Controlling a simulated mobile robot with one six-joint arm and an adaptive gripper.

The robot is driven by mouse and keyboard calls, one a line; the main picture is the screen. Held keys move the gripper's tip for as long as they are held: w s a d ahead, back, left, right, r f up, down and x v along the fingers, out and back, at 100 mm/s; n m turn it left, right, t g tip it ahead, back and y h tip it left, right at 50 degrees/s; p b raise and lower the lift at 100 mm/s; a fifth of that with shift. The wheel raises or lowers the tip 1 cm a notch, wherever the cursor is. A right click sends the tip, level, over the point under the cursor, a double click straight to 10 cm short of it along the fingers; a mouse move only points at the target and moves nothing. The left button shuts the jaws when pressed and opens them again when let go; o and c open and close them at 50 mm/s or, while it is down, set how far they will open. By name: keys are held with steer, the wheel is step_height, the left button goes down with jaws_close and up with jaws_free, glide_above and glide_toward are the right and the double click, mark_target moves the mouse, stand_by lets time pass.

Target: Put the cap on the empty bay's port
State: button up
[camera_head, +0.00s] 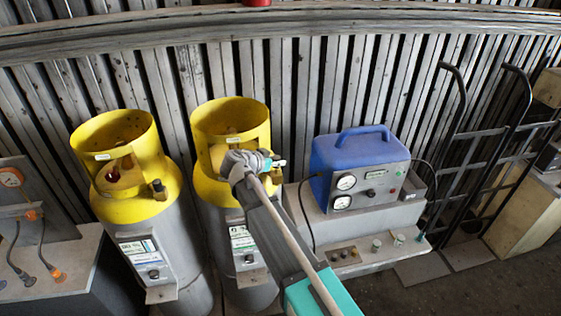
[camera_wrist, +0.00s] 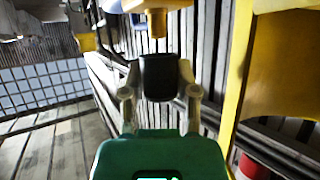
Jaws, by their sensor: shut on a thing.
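My gripper (camera_head: 278,163) is at the front of the right yellow-collared cylinder (camera_head: 230,118), with its fingers toward the right of the picture. In the wrist view, the fingers (camera_wrist: 160,68) are shut on a small dark block, which seems to be the cap (camera_wrist: 160,80). The cap cannot be made out in the head view. A brass-coloured stem (camera_wrist: 157,22) shows beyond the fingers, apart from the dark block. Which port belongs to the empty bay cannot be told.
A blue machine (camera_head: 360,155) with gauges stands on a grey bench (camera_head: 340,225) to the right, near my gripper. Knobs stick up from the bench front. Hand trucks (camera_head: 475,145) lean further right. A gauge panel (camera_head: 25,205) with hoses stands at the left.

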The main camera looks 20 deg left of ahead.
mark_target(276, 168)
steer(key=shift+f+b, duration=1.5)
stand_by(0.3)
steer(key=o, duration=1.1)
steer(key=shift+s, duration=0.1)
steer(key=shift+a+r, duration=0.1)
